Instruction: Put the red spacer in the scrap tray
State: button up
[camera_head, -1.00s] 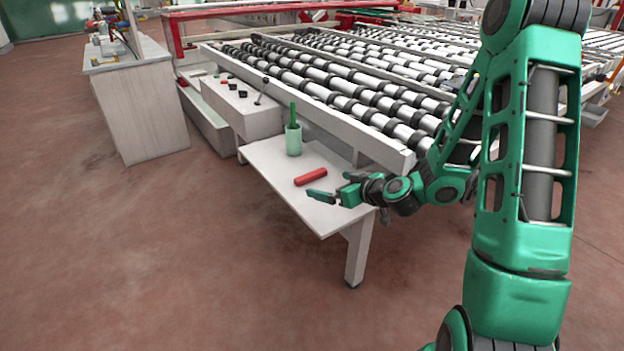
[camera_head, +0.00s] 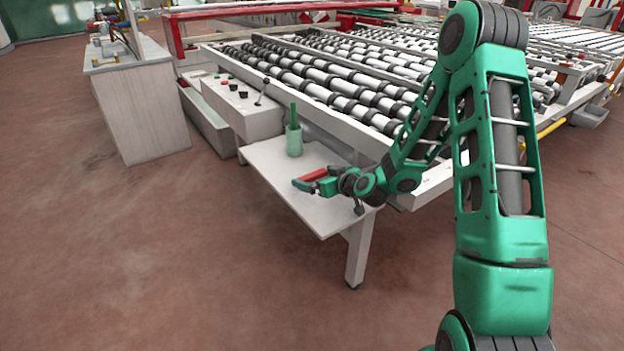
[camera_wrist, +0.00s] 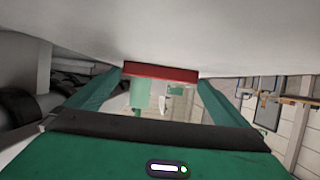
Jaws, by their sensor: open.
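The red spacer (camera_head: 312,174) lies on the small white side table (camera_head: 285,200). In the wrist view the red spacer (camera_wrist: 160,72) lies crosswise between the fingertips, with the pale table surface above it in the picture. My gripper (camera_head: 312,184) is open, low over the table at the spacer; its fingers partly cover the spacer in the head view. In the wrist view my gripper (camera_wrist: 160,80) has one finger at each end of the spacer, with no clear grip on it. I cannot tell which thing is the scrap tray.
A pale green cup (camera_head: 294,141) with a dark green stick stands at the back of the side table. A control box (camera_head: 240,105) with knobs and a lever is behind it. The roller conveyor (camera_head: 340,85) borders the table. Open floor lies in front.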

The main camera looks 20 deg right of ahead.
jog(key=shift+x, duration=0.75)
jog(key=shift+c, duration=0.6)
jog(key=c, duration=0.7)
jog(key=shift+r, duration=0.15)
